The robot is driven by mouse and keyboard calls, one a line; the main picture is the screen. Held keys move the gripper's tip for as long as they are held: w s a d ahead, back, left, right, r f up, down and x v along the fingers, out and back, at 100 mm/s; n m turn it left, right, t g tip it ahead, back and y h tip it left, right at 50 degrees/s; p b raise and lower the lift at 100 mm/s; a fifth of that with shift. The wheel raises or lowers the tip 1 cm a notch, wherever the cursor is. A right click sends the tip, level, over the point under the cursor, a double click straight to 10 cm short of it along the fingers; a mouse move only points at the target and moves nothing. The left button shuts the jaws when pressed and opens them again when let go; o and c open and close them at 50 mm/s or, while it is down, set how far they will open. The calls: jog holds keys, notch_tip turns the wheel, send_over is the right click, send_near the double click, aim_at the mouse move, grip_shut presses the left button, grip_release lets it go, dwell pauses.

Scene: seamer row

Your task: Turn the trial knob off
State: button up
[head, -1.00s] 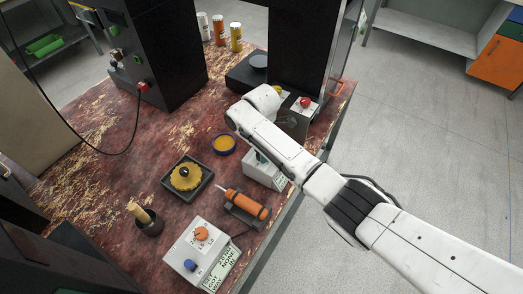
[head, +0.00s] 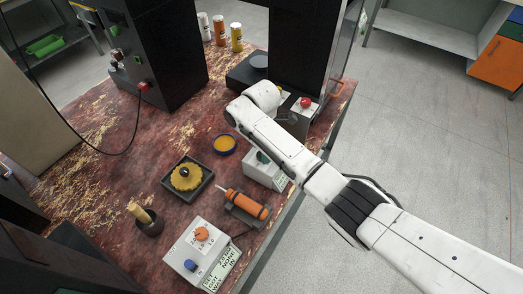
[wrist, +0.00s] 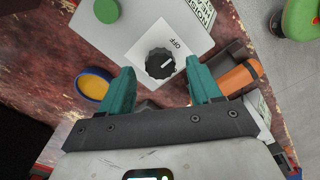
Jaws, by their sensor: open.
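The trial knob (wrist: 160,63) is a black ribbed dial on a white plate of a pale box (wrist: 143,30), in the wrist view. A short white mark on the knob points up and right. The word OFF is printed just above it, slightly to the right. My gripper (wrist: 161,84) is open, with one teal finger at the lower left of the knob and the other at its lower right, apart from it in the picture. In the head view the box (head: 263,173) stands under my arm, which hides part of it and my gripper.
A green button (wrist: 106,10) sits on the same box. A white box with an orange knob (head: 201,234) stands nearer the front. The bench's right edge is close.

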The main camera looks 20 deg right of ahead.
notch_tip(320, 180, up, 9)
jog(key=shift+r+b, duration=0.2)
jog(key=shift+b, duration=0.15)
dwell(0.4)
jog(key=s+a+f+m+y, duration=0.1)
jog(key=s+a+f+m, duration=0.1)
jog(key=s+f+m, duration=0.45)
jog(key=s+a+f+m+y, duration=0.1)
jog(key=s+f+m, duration=0.15)
jog(key=s, duration=0.65)
jog(key=s+d+m+h, duration=0.1)
jog(key=s+d+m, duration=0.4)
jog(key=s, duration=0.6)
jog(key=s+d+f+m+t+h, duration=0.1)
jog(key=s+d+m, duration=0.4)
jog(key=s, duration=0.7)
jog(key=shift+s+d, duration=0.25)
jog(key=shift+d, duration=0.4)
